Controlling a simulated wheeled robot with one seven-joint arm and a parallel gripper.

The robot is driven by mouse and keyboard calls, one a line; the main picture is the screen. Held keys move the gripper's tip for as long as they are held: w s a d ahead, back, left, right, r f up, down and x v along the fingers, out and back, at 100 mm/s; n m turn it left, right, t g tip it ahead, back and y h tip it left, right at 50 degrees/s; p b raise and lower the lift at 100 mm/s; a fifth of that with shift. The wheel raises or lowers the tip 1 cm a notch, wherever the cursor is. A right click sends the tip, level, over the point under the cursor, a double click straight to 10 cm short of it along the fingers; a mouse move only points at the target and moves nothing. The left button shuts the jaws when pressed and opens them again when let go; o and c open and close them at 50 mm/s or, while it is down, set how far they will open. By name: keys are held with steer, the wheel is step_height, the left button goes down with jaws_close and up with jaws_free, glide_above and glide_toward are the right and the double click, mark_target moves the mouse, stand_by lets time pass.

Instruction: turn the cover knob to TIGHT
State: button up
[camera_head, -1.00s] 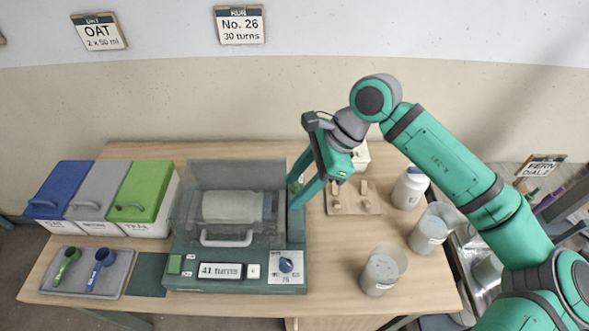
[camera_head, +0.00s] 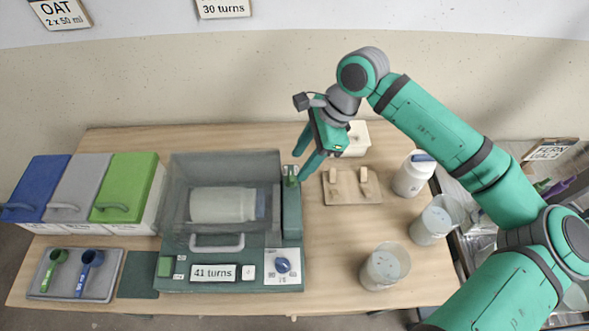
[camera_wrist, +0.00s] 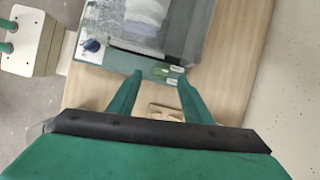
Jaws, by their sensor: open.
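The machine (camera_head: 185,284) has a clear cover (camera_head: 225,165) over a lying white jar (camera_head: 222,204). A small green knob (camera_head: 291,172) sits on top of the back end of its right-hand housing. The knob also shows in the wrist view (camera_wrist: 160,71), with small white labels whose words are too small to read. My gripper (camera_head: 299,167) is open and empty, with its fingers pointing down by this knob. In the wrist view my gripper (camera_wrist: 160,76) has one fingertip either side of the knob, apparently without touching it. A blue dial (camera_head: 283,265) is on the front panel.
Right of the housing stand a wooden holder (camera_head: 352,196), a white box (camera_head: 354,138), a blue-lidded jar (camera_head: 413,175) and two buckets (camera_head: 430,222) (camera_head: 384,268). Lidded bins (camera_head: 125,188) and a scoop tray (camera_head: 105,283) are at the left.

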mark_target(291, 176)
steer(key=x, duration=0.4)
steer(key=shift+s, duration=0.1)
steer(key=shift+x, duration=0.85)
steer(key=c, duration=1.1)
steer(key=shift+o, duration=0.2)
